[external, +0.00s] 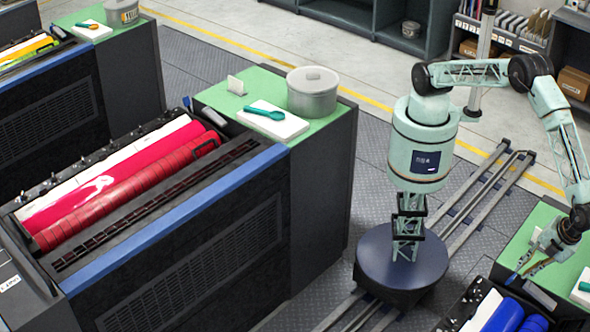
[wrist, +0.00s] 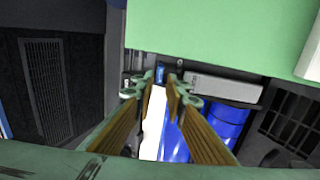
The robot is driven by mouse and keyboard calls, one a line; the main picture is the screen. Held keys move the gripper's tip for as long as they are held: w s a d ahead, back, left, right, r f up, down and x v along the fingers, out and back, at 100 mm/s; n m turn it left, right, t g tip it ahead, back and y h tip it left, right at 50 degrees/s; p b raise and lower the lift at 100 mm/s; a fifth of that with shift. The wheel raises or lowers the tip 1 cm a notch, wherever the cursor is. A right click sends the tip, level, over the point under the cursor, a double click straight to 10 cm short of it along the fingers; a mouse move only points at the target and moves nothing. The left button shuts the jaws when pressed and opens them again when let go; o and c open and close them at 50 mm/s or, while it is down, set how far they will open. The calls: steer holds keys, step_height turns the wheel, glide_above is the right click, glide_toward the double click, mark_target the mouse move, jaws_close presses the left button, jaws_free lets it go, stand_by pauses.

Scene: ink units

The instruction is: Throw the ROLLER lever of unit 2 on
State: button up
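The ink unit with blue rollers (external: 503,316) is at the bottom right of the external view, partly cut off. Its blue rollers also show in the wrist view (wrist: 225,122), beyond my fingers. A small blue lever-like part (wrist: 160,73) stands at the roller end, by the green top; its label is not readable and I cannot tell its position. The blue part shows in this gap; contact cannot be told.
The green top (wrist: 210,35) of the unit lies beside the fingers, with a white pad (external: 583,287) on it. A unit with red rollers (external: 130,190) stands left, its green top carrying a grey pot (external: 312,95). Floor rails (external: 485,205) run between the units.

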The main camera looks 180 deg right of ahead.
mark_target(514, 277)
steer(key=shift+p+x, duration=0.4)
steer(key=shift+x, duration=3.2)
steer(key=shift+c, duration=0.5)
jaws_close()
